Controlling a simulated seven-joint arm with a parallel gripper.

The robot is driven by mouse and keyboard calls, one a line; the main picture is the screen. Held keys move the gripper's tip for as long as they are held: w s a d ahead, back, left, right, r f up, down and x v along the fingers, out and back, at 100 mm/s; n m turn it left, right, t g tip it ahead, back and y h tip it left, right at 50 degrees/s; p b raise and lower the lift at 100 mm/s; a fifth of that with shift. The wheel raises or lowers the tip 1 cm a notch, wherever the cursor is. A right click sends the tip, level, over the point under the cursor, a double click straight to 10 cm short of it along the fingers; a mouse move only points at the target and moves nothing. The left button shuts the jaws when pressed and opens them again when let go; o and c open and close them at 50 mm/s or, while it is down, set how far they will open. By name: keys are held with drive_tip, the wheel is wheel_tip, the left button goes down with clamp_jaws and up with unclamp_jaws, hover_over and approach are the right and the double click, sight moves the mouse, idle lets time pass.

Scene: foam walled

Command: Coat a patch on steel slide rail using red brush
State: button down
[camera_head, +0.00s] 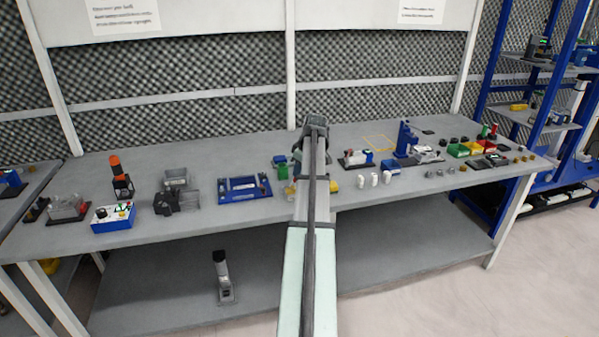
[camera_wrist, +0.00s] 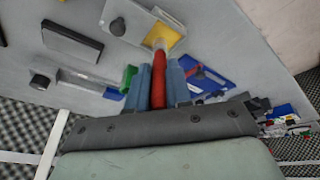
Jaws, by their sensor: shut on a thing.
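In the wrist view my gripper (camera_wrist: 158,75) is shut on the red brush (camera_wrist: 159,88), with a blue-grey finger on each side of its red handle. The brush's far end lies in line with a yellow patch on a grey metal piece (camera_wrist: 125,22) with a black knob; I cannot tell whether they touch. A long grey rail-like piece (camera_wrist: 82,68) with a black knob lies to the left, near green and blue parts. I cannot tell for certain which piece is the steel slide rail. In the head view my arm hides the gripper and brush.
The grey bench (camera_head: 235,213) holds a blue frame fixture (camera_head: 243,188), a blue-and-white box (camera_head: 113,217), white cylinders (camera_head: 373,180) and coloured bins (camera_head: 458,150). A dark flat block (camera_wrist: 72,40) lies left in the wrist view. A blue shelf rack stands at the right.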

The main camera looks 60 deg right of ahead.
drive_tip(key=shift+r, duration=3)
